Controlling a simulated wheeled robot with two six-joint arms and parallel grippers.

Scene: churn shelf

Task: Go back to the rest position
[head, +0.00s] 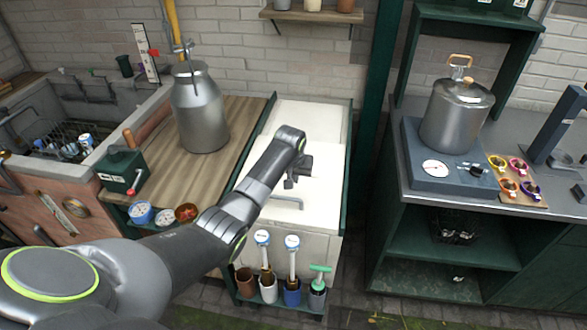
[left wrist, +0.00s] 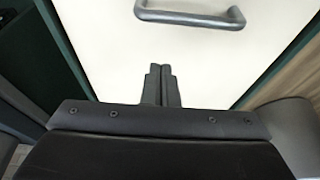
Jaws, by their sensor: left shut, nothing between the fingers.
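My left gripper (head: 294,180) is shut and empty. In the head view it hangs over the white panel (head: 323,192) in the green frame, a little above a grey bar handle (head: 275,201). In the left wrist view the two fingers (left wrist: 165,68) are pressed together, pointing at the white panel (left wrist: 110,55). The grey handle (left wrist: 190,16) lies beyond the fingertips there, apart from them. My left arm reaches in from the lower left. My right gripper is in neither view.
A metal churn (head: 201,112) stands on the wooden top (head: 228,135) left of the panel. Brushes in cups (head: 269,288) stand on a low ledge below. A pot (head: 455,115) on a scale (head: 425,188) and coloured rings (head: 517,165) sit on the right counter.

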